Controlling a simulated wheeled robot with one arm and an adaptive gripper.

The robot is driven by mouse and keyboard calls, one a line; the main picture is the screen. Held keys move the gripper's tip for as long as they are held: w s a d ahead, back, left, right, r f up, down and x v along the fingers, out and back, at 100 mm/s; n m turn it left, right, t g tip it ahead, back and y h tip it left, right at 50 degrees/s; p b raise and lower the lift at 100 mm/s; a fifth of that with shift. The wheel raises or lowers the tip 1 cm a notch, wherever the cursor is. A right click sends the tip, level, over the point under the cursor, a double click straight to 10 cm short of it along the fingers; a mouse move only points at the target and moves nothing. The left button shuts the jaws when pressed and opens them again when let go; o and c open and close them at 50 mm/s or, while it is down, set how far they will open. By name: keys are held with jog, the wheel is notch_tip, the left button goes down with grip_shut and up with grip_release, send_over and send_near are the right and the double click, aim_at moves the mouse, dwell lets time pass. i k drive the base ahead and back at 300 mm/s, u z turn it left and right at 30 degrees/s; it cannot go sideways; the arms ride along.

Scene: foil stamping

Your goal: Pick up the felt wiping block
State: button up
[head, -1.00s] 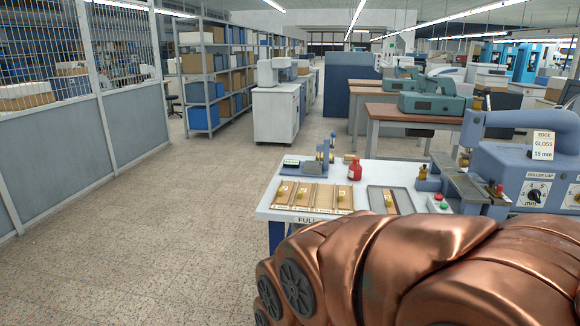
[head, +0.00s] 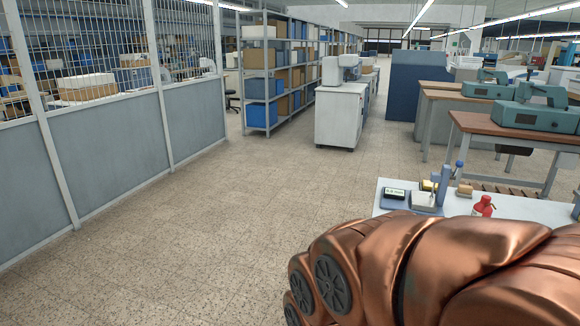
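The white worktable (head: 398,212) shows at the lower right, partly hidden by my copper-coloured arm. A small brown block (head: 465,190) sits near its back edge, left of a red bottle (head: 483,206). It may be the felt wiping block, but it is too small to be sure. A yellowish piece (head: 428,185) shows near a small blue upright stand (head: 443,184). My gripper is out of view; only my arm shows, in front of the table.
A small display box (head: 394,194) sits at the table's left corner. A mesh-topped partition (head: 100,140) runs along the left. Shelving (head: 290,80) and a white cabinet (head: 340,118) stand farther back. Benches with teal machines (head: 540,118) are at right. The speckled floor between is clear.

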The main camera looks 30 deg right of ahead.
aim_at(463, 191)
jog(key=z, duration=0.25)
jog(key=i, duration=2.05)
jog(key=z, duration=1.3)
jog(key=i, duration=1)
jog(key=z, duration=1.2)
jog(key=i, duration=0.45)
jog(key=z, duration=0.15)
